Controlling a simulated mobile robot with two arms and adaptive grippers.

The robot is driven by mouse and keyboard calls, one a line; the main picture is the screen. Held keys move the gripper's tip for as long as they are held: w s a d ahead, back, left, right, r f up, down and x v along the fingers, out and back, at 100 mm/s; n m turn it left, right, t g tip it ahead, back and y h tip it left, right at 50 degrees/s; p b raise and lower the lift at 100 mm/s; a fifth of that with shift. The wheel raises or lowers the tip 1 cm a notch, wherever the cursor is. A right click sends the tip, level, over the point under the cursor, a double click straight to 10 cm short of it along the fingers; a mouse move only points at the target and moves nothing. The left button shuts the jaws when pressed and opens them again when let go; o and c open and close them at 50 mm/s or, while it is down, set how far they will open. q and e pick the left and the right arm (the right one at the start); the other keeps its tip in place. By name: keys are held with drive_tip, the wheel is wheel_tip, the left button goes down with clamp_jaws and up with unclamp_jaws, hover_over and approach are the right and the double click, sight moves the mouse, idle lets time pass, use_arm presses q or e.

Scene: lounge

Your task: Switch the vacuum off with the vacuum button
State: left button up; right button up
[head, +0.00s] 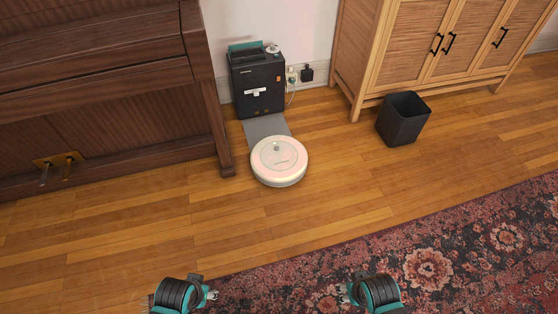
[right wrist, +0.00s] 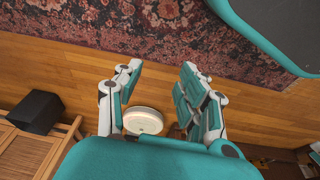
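The vacuum (head: 279,165) is a round white robot cleaner on the wooden floor, at the front end of a grey ramp below its dark dock (head: 258,92). A small grey round spot, seemingly the vacuum button (head: 277,148), shows on its top towards the dock. In the right wrist view the vacuum (right wrist: 143,121) shows beyond my right gripper (right wrist: 160,72), whose fingers are spread with nothing between them. My right gripper (head: 346,292) and left gripper (head: 210,295) are at the bottom of the head view, well apart from the vacuum. The left fingers are too small to read.
A dark wooden piano (head: 95,75) stands at left, with brass pedals near the floor. A wooden cabinet (head: 430,50) and a black bin (head: 403,118) stand at right. A patterned red rug (head: 450,255) covers the lower right. Bare floor lies in front of the vacuum.

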clamp_jaws()
idle(0.3)
idle(1.2)
